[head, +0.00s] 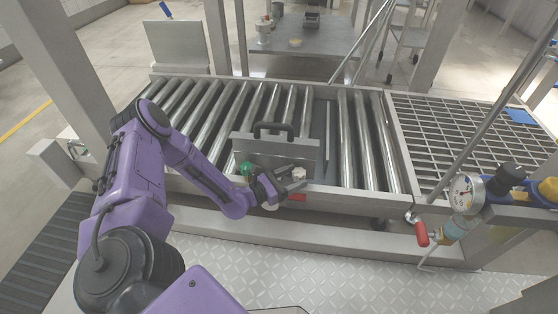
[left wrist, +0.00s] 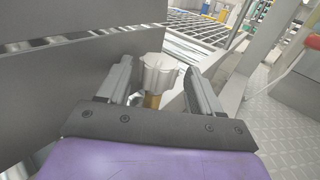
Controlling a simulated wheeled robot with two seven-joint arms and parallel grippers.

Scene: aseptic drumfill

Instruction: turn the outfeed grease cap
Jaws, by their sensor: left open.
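The grease cap (head: 299,174) is a small pale lobed knob at the front edge of the roller conveyor, in front of the grey plate with a black handle. In the left wrist view the cap (left wrist: 158,71) sits on a brass-coloured stem (left wrist: 152,100). My left gripper (head: 292,180) is open, with one finger on each side of the cap. In the left wrist view a gap shows between the cap and the right finger; the left finger (left wrist: 118,80) is close to it, and I cannot tell whether they touch. My right gripper is not in view.
The grey handled plate (head: 305,155) stands just behind the cap. A green knob (head: 246,168) is left of my gripper, and a red label (head: 297,197) is below it. A pressure gauge (head: 466,194) and red-handled valve (head: 421,234) are at the right. The tread-plate floor in front is clear.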

